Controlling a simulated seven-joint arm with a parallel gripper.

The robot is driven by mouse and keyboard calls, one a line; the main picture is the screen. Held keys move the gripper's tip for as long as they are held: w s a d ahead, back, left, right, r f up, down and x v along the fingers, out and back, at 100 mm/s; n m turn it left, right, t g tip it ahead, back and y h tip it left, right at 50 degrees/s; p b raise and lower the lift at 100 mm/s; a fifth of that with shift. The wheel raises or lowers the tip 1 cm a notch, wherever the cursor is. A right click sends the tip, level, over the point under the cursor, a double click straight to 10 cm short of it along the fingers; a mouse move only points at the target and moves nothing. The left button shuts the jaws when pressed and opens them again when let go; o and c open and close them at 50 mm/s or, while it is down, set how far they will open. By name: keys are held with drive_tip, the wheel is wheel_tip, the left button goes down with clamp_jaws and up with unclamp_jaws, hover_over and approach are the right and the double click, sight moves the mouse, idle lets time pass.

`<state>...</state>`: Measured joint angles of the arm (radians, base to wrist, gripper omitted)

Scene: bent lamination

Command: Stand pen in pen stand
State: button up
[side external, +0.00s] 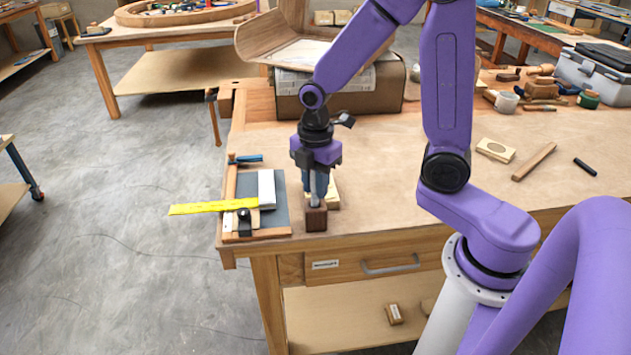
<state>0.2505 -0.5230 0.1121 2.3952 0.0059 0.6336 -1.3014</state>
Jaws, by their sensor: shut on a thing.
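A small dark brown wooden block (316,220), which looks like the pen stand, sits near the table's front edge. My gripper (317,200) points straight down just above it, and its fingertips overlap the block's top in this view. My gripper is shut on a thin thing that looks like the pen. The pen is almost wholly hidden by the fingers, so I cannot tell whether its lower end is in the stand or above it.
Left of the stand lies a dark board (280,190) with a yellow ruler (205,207) and a pale block. A light wooden piece (333,194) is close behind my gripper. A black stick (585,167) and a wood strip (534,161) lie right; the table's middle is clear.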

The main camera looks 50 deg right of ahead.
drive_tip(key=shift+f, duration=0.4)
idle(0.7)
drive_tip(key=o, duration=1.1)
drive_tip(key=shift+r, duration=0.1)
drive_tip(key=shift+r, duration=2.9)
drive_tip(key=shift+d, duration=0.1)
drive_tip(key=w+d+r+m+h, duration=0.1)
drive_tip(key=w+d+m, duration=0.15)
drive_tip(key=d, duration=0.25)
drive_tip(key=shift+s+a+t, duration=1.1)
drive_tip(key=shift+s+a, duration=2.4)
drive_tip(key=shift+a, duration=0.1)
drive_tip(key=s+m, duration=0.1)
drive_tip(key=s, duration=0.4)
drive_tip(key=s+m+g+y, duration=0.1)
drive_tip(key=s, duration=0.4)
drive_tip(key=s+m+g, duration=0.1)
drive_tip(key=s, duration=0.4)
drive_tip(key=shift+s+r, duration=0.1)
